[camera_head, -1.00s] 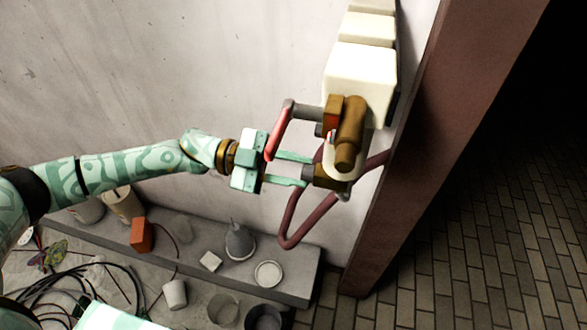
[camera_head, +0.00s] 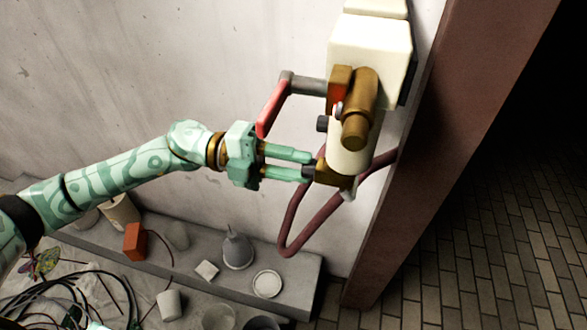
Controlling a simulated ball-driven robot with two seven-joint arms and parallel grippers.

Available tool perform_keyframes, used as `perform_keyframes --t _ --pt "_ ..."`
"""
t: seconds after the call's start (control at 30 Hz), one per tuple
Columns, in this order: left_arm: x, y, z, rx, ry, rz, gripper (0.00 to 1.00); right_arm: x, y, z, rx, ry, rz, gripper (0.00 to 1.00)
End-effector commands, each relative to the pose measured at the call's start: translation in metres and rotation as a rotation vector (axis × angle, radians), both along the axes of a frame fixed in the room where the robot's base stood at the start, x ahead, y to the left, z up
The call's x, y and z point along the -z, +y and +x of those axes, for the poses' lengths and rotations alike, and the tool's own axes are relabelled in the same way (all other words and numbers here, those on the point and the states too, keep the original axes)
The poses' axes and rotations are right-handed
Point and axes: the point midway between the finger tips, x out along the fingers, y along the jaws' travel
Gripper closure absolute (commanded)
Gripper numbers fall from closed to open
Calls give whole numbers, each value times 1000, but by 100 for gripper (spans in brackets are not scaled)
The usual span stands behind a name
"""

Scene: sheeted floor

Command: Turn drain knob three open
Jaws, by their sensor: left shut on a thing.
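A white box-shaped unit (camera_head: 370,50) is fixed to the wall, with brass valve parts below it. A dark drain knob (camera_head: 309,172) sticks out to the left from the lower brass fitting (camera_head: 330,175). My left gripper (camera_head: 311,166) comes in from the left with its two green fingers closed on this knob, one above and one below. The fingertips partly cover it. Another black knob (camera_head: 322,123) sits higher, beside the upper brass valve (camera_head: 359,110). No number shows on the knobs. My right gripper is not in view.
A red lever handle (camera_head: 271,108) on a grey stem hangs just above my left gripper. A dark red hose (camera_head: 292,225) loops below. A grey ledge (camera_head: 305,275) below holds pots and an orange block (camera_head: 135,241). A brown pillar (camera_head: 440,150) stands right.

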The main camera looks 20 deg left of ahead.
Motion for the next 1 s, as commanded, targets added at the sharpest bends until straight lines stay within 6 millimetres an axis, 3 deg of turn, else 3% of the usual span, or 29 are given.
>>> perform_keyframes --t 0.43,1.0 --pt "3 0 0 1 -256 1 94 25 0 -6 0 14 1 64" --pt "2 0 -1 2 -308 3 94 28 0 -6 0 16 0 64"
